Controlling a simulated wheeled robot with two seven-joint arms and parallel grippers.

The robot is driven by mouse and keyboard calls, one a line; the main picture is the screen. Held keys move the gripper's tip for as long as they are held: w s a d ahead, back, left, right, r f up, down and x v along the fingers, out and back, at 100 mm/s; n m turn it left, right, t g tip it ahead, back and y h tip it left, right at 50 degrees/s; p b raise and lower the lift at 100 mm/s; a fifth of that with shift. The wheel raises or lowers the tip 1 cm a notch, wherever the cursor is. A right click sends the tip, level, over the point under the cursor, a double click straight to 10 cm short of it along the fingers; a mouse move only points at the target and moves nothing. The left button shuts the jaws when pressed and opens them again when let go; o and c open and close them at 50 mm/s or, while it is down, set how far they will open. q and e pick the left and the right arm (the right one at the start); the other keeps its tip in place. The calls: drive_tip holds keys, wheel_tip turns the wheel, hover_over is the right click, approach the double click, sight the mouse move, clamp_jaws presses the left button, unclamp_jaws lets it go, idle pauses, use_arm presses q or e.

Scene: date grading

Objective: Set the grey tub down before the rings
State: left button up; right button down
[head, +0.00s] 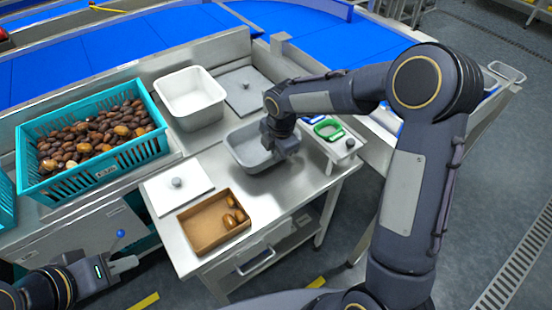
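The grey tub (242,157) is upright at the right part of the steel table, in the head view. My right gripper (287,152) points down at the tub's right wall and covers part of it. Its fingertips are hidden, so I cannot tell whether they grip the rim or whether the tub touches the table. The rings, a green one (328,129) and a blue one beside it, lie on a small raised steel stand to the right of the tub. My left gripper (126,265) is low at the left, away from the table; its finger gap is unclear.
A teal crate (99,172) of dates stands at the left. A white tub (191,97) and a grey lidded plate (245,92) are behind. A white lid (177,184) and a brown tray (187,225) with a few dates occupy the front. Blue conveyor belts (150,40) run behind.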

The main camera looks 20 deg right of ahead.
drive_tip(key=shift+w+f, duration=0.4)
drive_tip(key=shift+f, duration=0.1)
wheel_tip(320, 180, down, 3)
drive_tip(key=shift+r, duration=0.1)
drive_tip(key=c, duration=2.1)
unclamp_jaws()
drive_tip(key=shift+f, duration=0.2)
drive_tip(key=o, duration=0.5)
drive_tip(key=shift+s, duration=0.1)
drive_tip(key=shift+c, duration=0.2)
drive_tip(key=shift+r, duration=0.1)
